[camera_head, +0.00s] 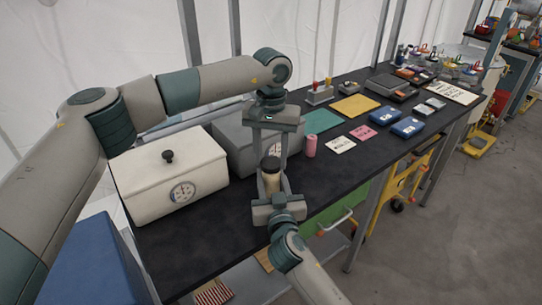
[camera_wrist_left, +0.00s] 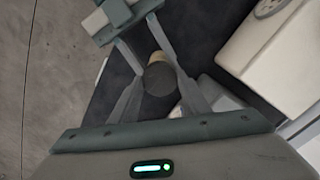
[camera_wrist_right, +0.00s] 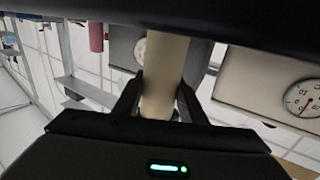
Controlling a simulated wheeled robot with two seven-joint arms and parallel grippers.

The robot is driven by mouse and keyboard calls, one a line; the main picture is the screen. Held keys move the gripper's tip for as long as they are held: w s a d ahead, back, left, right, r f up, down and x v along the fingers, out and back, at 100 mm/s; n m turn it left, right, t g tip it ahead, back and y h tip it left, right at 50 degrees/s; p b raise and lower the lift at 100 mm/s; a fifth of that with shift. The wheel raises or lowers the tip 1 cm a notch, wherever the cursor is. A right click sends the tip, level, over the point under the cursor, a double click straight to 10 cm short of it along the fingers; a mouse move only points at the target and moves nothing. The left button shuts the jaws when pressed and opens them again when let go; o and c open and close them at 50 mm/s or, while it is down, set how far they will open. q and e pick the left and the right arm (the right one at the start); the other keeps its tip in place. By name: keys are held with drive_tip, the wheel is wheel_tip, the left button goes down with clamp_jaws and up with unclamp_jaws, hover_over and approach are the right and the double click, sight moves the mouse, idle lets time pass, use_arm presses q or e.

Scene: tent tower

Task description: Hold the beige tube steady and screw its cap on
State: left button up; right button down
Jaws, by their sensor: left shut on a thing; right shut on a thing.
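The beige tube (camera_head: 271,182) stands upright above the near edge of the black table. Its dark cap (camera_head: 270,164) sits at its upper end; I cannot tell how far it is threaded. My left gripper (camera_head: 270,162) reaches down from above and is shut on the cap. In the left wrist view the cap (camera_wrist_left: 160,79) is between the fingers, with the beige tube (camera_wrist_left: 157,57) partly hidden behind it. My right gripper (camera_head: 271,187) comes from below and is shut on the tube, which also shows between its fingers in the right wrist view (camera_wrist_right: 164,80).
A white lidded box (camera_head: 150,184) with a dial stands left on the table (camera_head: 235,215), and a grey box (camera_head: 232,133) stands behind my left gripper. A pink cylinder (camera_head: 311,146) stands just right of the grippers. Cards and trays lie farther right.

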use_arm(q)
drive_tip(key=m, duration=0.5)
drive_tip(key=o, duration=1)
drive_tip(key=shift+r, duration=2.25)
drive_tip(key=shift+c, duration=0.4)
